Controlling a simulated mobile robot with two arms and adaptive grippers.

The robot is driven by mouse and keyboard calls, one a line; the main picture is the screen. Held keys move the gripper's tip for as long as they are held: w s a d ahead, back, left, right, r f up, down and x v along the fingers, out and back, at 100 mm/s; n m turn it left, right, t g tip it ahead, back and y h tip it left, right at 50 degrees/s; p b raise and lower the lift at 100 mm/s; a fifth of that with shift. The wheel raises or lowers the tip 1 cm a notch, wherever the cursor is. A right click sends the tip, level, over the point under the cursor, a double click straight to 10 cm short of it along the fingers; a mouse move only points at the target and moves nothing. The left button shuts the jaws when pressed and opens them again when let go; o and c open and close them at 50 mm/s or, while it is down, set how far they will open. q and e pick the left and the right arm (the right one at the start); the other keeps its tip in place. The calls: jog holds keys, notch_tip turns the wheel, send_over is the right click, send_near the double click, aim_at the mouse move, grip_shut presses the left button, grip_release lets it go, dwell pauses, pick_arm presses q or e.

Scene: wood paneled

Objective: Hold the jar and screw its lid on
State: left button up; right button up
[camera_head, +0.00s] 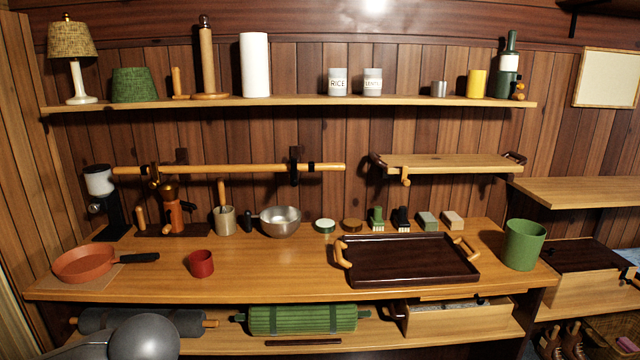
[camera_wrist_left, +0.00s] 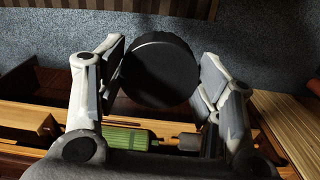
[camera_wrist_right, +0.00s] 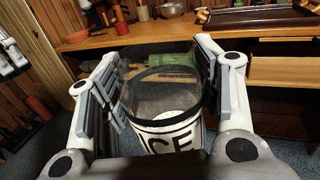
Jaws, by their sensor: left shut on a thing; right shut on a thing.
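A clear jar (camera_wrist_right: 150,97) with a white label reading "ICE", the rest of the word out of sight, is in the right wrist view. My right gripper (camera_wrist_right: 160,62) is shut around its sides. A round black lid (camera_wrist_left: 160,62) is in the left wrist view. My left gripper (camera_wrist_left: 160,78) is shut on its edges, one finger at each side. The lid is apart from the jar. The head view shows neither gripper's fingers, the jar nor the lid.
The wooden counter (camera_head: 270,272) bears a brown tray (camera_head: 410,262), a red cup (camera_head: 201,263), an orange pan (camera_head: 85,262) and a green bin (camera_head: 524,244). A lower shelf holds a rolled green mat (camera_head: 302,319). Open floor (camera_wrist_right: 262,157) shows below in the right wrist view.

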pick_arm(q)
jog(key=shift+a+f, duration=0.1)
jog(key=shift+f, duration=0.15)
pick_arm(e)
jog(key=m+h, duration=0.1)
jog(key=h, duration=0.1)
jog(key=d+r+m+t+h, duration=0.1)
jog(key=m+h, duration=0.1)
jog(key=w+r+m+h, duration=0.1)
jog(key=h, duration=0.2)
jog(key=shift+w+d+m, duration=0.1)
jog(key=shift+d+m, duration=0.2)
jog(key=shift+a, duration=0.1)
jog(key=shift+r, duration=0.1)
